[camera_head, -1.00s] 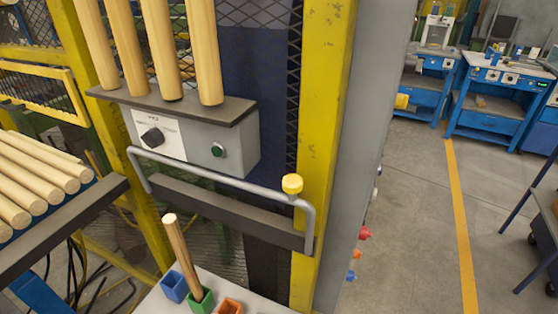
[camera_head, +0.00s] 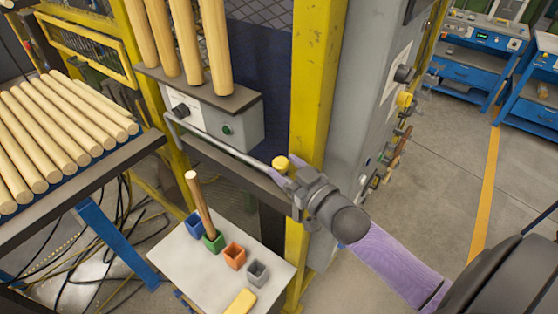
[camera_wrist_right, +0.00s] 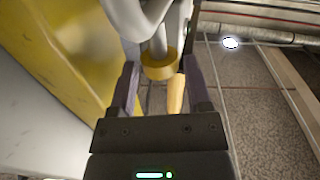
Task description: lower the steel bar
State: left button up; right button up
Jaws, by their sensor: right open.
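The steel bar (camera_head: 222,140) is a grey bent tube across the front of the yellow frame, just below a grey control box. A yellow knob (camera_head: 281,162) sits near its right end. My right gripper (camera_head: 283,174) is at that end, close to the knob. In the right wrist view the open fingers (camera_wrist_right: 161,84) stand on either side of the yellow knob (camera_wrist_right: 160,66), with gaps visible. The grey bar (camera_wrist_right: 150,18) shows beyond them. The bar's right end is partly hidden by the gripper in the head view. My left gripper is not in view.
The control box (camera_head: 240,124) carries a dial and a green button, with upright wooden rods (camera_head: 190,45) above. Below, a pale table (camera_head: 190,262) holds coloured cups and a rod. A yellow post (camera_head: 312,90) stands beside my gripper. More rods (camera_head: 60,130) lie at left.

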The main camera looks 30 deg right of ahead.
jog(key=shift+w+a, duration=0.15)
jog(key=shift+w, duration=1)
jog(key=shift+c, duration=0.2)
grip_shut()
